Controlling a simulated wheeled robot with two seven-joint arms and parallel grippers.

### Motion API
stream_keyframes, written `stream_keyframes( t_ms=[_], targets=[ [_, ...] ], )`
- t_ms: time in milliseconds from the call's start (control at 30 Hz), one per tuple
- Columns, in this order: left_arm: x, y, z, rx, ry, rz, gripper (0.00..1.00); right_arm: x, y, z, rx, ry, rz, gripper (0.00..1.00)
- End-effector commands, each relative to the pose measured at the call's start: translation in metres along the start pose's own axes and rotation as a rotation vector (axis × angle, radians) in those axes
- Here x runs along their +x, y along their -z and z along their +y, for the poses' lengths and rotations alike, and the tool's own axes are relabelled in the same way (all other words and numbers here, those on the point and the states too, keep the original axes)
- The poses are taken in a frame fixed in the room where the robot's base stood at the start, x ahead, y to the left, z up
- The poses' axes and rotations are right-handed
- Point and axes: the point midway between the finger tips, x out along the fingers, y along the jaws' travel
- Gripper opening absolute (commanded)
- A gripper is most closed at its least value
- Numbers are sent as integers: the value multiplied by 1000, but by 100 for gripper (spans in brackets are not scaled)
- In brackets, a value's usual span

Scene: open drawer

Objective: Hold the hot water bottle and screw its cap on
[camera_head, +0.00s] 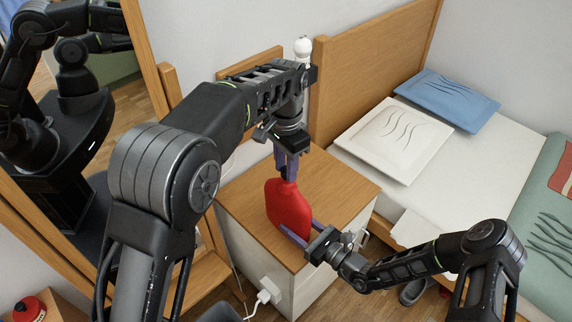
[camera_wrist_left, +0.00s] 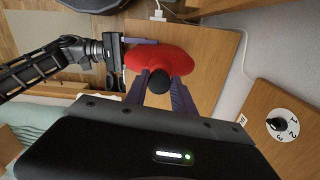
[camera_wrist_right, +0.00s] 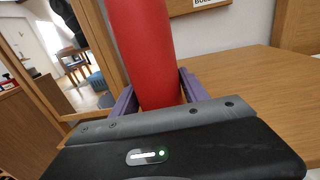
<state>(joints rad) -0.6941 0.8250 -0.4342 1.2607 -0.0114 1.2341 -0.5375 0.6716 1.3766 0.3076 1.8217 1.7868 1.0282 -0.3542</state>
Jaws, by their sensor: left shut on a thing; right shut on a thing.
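The red hot water bottle (camera_head: 288,208) stands upright above the wooden bedside cabinet in the head view. It also shows in the left wrist view (camera_wrist_left: 183,62) from above and in the right wrist view (camera_wrist_right: 143,45) from the side. My right gripper (camera_head: 298,232) is shut on the lower part of the bottle, its purple fingers on either side. The black cap (camera_wrist_left: 159,82) is at the top of the bottle. My left gripper (camera_head: 287,168) points down from above and is shut on the cap, its fingers on both sides. Whether the cap is threaded on cannot be told.
The cabinet top (camera_head: 342,178) is clear around the bottle. A bed with a white pillow (camera_head: 393,139) and a blue pillow (camera_head: 447,98) is at the right. A mirror stands at the left. A white lamp (camera_head: 303,48) is behind my left arm.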

Motion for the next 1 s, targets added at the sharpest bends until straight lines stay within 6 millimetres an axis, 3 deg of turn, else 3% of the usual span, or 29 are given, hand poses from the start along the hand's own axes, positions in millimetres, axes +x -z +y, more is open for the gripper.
stream_keyframes(
  t_ms=[1000],
  targets=[
    [8, 0, 0, -2, 0, -1, 0, 0, 0, 0, -1, 0, 0, 0]
  ],
)
